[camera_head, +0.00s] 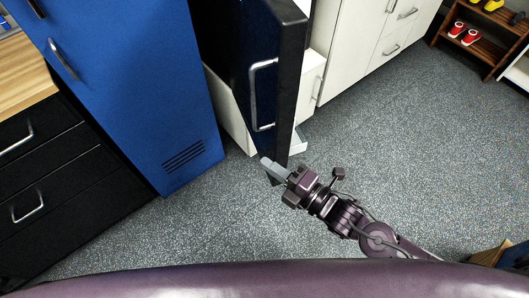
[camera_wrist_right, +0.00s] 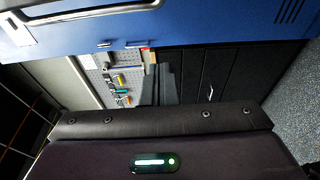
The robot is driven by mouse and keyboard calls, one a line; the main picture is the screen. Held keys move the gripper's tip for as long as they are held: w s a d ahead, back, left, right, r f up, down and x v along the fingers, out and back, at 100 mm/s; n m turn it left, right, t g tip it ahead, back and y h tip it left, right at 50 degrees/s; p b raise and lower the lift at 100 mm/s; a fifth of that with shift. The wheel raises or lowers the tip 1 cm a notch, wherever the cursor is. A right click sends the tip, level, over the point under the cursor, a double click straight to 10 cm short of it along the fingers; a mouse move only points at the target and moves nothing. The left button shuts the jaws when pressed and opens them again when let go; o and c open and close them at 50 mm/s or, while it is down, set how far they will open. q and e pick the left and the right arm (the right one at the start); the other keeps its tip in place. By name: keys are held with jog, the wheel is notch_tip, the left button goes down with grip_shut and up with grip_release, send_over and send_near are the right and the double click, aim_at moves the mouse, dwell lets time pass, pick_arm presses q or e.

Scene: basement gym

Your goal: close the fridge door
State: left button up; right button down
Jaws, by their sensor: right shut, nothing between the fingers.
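The fridge door (camera_head: 287,85) stands open in the head view, a tall dark panel seen nearly edge-on. Its dark blue face carries a silver bar handle (camera_head: 262,95) and is turned to the left. The fridge interior is hidden from me. My right gripper (camera_head: 268,167) is shut and empty, at the lower end of the door's near edge. Its grey fingertips overlap the door's bottom corner in the picture; I cannot tell whether they touch it. My left gripper is not in view.
A blue locker (camera_head: 125,80) with vents stands left of the door, beside a black drawer unit (camera_head: 70,200). White cabinets (camera_head: 350,45) stand behind and to the right. A shoe rack (camera_head: 485,40) is at the far right. Speckled grey floor (camera_head: 400,130) is clear on the right.

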jog(key=w+a+p, duration=0.2)
jog(key=w+a, duration=0.1)
jog(key=w, duration=0.5)
jog(key=shift+a, duration=0.25)
jog(key=shift+w+d, duration=0.1)
jog(key=shift+d, duration=0.1)
